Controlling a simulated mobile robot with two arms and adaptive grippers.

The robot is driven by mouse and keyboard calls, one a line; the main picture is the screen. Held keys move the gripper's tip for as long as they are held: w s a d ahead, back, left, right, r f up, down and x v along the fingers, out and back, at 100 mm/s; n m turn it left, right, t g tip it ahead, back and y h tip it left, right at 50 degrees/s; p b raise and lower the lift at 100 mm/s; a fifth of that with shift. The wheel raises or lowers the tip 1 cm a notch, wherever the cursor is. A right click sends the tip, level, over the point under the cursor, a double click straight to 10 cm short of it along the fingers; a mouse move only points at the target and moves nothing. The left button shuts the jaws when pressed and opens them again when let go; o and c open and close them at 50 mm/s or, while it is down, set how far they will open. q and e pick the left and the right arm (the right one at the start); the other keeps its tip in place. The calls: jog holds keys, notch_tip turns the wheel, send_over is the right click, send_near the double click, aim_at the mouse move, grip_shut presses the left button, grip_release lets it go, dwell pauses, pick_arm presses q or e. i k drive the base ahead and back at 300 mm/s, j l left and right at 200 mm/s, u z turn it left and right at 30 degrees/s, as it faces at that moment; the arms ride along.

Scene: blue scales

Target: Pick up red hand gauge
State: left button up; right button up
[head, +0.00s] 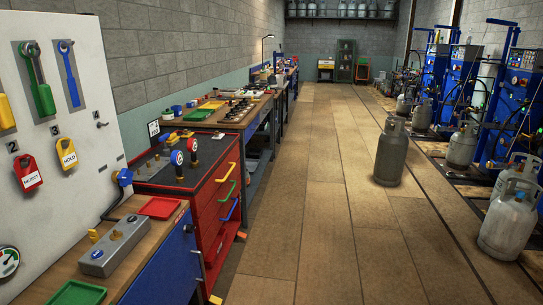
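Two small hand gauges with round faces stand upright on the dark top of the red tool cabinet (207,190), at left of centre in the head view. A round dial with red and green marks (8,261) is at the lower left edge, partly cut off. Neither of my grippers is in view.
A white panel (90,110) with hanging tools and tags stands at left. A wooden bench (130,207) holds a grey box (115,246), a red tray (160,207) and a green tray (76,293).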

aim_at(192, 144)
jog(key=i+u, duration=0.15)
jog(key=i, duration=0.35)
jog(key=i+l+u, duration=0.1)
jog(key=i, duration=0.35)
jog(key=i+l+u, duration=0.15)
jog(key=i, duration=0.3)
jog(key=i+l+u, duration=0.1)
jog(key=i+l, duration=0.15)
jog(key=i, duration=0.25)
